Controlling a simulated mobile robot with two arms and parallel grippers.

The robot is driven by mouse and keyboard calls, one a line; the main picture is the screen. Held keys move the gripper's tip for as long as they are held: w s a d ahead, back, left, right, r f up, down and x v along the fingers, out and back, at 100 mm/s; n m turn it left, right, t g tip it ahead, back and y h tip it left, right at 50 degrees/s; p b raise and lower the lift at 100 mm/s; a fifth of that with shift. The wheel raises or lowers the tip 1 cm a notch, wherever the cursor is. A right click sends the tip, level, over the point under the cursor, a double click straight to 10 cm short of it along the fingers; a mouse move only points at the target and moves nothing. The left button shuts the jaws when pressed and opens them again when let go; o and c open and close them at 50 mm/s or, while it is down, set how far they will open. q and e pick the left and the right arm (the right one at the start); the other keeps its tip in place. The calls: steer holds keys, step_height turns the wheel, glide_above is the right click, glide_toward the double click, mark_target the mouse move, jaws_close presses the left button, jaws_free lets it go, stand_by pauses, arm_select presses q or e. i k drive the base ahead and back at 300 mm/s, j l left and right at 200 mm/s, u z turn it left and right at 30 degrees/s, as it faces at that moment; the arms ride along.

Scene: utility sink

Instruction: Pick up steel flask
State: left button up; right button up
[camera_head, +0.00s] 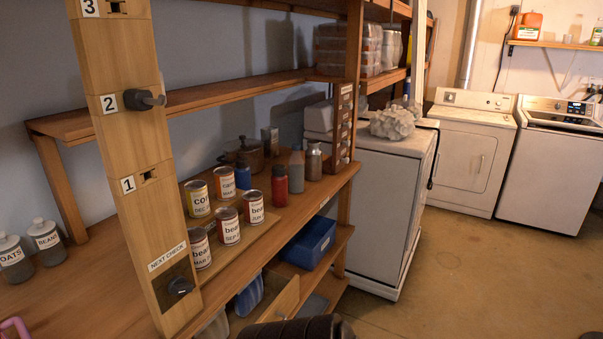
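A steel flask (314,161), short and metallic with a narrower neck, stands upright on the wooden shelf, near its right end by the post. A taller grey bottle (296,170) stands close to its left, and a red bottle (279,186) is in front of that. No gripper fingers show. A dark ribbed part at the bottom edge may be mine, but I cannot tell which part it is.
Labelled cans (228,226) stand on a board left of the bottles. A pot (243,153) is behind. A numbered wooden post (130,150) rises at the front left. A blue box (309,243) is below. Floor (460,260) at the right is mostly clear.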

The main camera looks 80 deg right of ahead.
mark_target(314, 153)
steer(key=z, duration=2.75)
